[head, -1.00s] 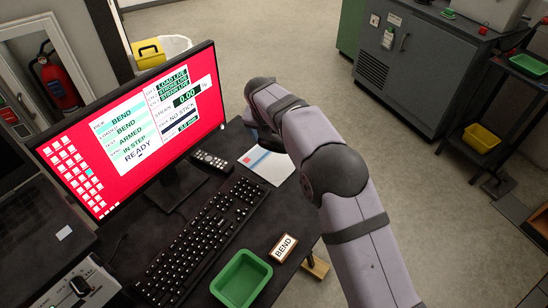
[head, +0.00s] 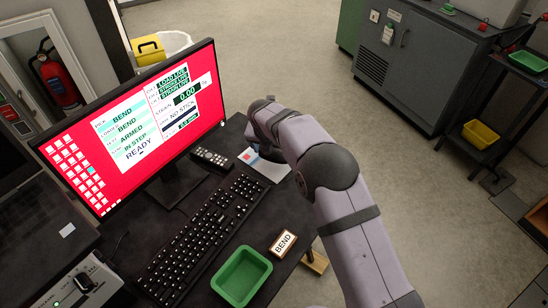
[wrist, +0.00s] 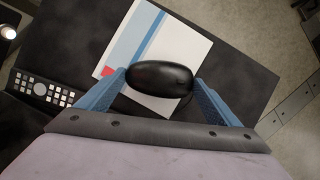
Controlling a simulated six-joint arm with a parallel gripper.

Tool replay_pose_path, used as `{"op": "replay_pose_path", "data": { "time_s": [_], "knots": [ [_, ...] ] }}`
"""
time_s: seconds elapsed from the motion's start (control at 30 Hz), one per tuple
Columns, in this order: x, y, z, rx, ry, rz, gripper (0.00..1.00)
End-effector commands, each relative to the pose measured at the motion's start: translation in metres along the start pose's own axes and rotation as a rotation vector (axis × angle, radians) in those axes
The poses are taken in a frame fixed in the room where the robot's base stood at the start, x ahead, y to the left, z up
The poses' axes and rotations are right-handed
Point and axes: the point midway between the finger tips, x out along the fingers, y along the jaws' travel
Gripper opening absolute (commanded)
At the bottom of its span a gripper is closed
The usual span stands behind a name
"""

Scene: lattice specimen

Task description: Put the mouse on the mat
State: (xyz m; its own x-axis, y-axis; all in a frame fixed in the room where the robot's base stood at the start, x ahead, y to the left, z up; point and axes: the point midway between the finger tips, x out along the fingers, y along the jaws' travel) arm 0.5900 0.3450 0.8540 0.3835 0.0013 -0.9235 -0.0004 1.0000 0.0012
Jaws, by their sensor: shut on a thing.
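The black mouse (wrist: 160,78) is between the two blue fingers of my gripper (wrist: 162,88) in the wrist view, gripped at its two ends. A flat white sheet with a blue stripe and a small red square, which looks like the mat (wrist: 183,42), lies behind and under the mouse in that view. I cannot tell whether the mouse touches it. In the head view the sheet (head: 273,170) lies on the dark desk behind the keyboard, partly covered by my arm. The mouse and my fingertips are mostly hidden there.
The monitor (head: 130,130) stands left of the sheet, with a remote-like keypad (head: 211,158) near its base. The desk's right edge is close to the sheet.

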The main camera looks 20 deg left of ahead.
Motion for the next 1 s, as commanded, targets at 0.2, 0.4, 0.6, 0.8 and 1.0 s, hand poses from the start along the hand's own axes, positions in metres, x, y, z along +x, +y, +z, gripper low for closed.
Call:
{"op": "replay_pose_path", "data": {
  "time_s": [0.2, 0.4, 0.6, 0.8, 1.0],
  "knots": [
    [0.021, -0.001, -0.009, -0.001, 0.003, -0.002, 0.59],
    [0.032, 0.0, -0.014, 0.001, 0.0, 0.001, 0.59],
    [0.033, 0.0, -0.014, 0.001, 0.0, 0.0, 0.59],
    [0.035, 0.0, -0.015, 0.0, 0.0, 0.0, 1.0],
    [0.035, 0.0, -0.015, 0.0, 0.001, 0.0, 1.0]
  ]
}}
